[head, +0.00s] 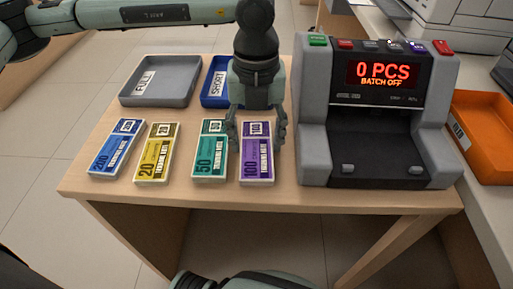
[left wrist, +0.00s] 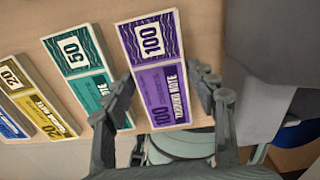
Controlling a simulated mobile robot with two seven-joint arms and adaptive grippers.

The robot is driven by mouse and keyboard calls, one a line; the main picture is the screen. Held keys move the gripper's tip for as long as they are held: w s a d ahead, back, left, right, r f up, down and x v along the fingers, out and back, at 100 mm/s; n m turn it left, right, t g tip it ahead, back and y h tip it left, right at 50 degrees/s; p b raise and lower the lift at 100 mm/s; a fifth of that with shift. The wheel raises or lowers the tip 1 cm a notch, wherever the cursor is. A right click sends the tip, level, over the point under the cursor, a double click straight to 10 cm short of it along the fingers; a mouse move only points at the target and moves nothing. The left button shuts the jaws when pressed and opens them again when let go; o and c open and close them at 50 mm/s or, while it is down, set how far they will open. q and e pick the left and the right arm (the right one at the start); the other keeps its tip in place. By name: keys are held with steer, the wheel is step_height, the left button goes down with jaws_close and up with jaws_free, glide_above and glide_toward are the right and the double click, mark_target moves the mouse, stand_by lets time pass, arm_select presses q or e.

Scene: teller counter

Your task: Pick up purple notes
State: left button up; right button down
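The purple notes (head: 257,165) are a bundle marked 100, lying flat near the table's front edge, rightmost in a row of note bundles. My left gripper (head: 256,141) points down over the far part of the bundle. In the left wrist view its open fingers (left wrist: 164,88) appear on either side of the purple notes (left wrist: 165,95), with nothing held. I cannot tell whether the fingers touch the bundle or how high they are. The gripper hides part of the bundle's far end in the head view. My right gripper is not in view.
Teal notes (head: 210,160) lie close on the left, then yellow (head: 157,155) and blue notes (head: 116,150). A grey tray (head: 160,99) and a blue tray (head: 212,99) stand behind. A counting machine (head: 378,110) showing "0 PCS" stands on the right, beside an orange tray (head: 488,165).

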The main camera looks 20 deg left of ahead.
arm_select(q)
steer(key=c, duration=0.7)
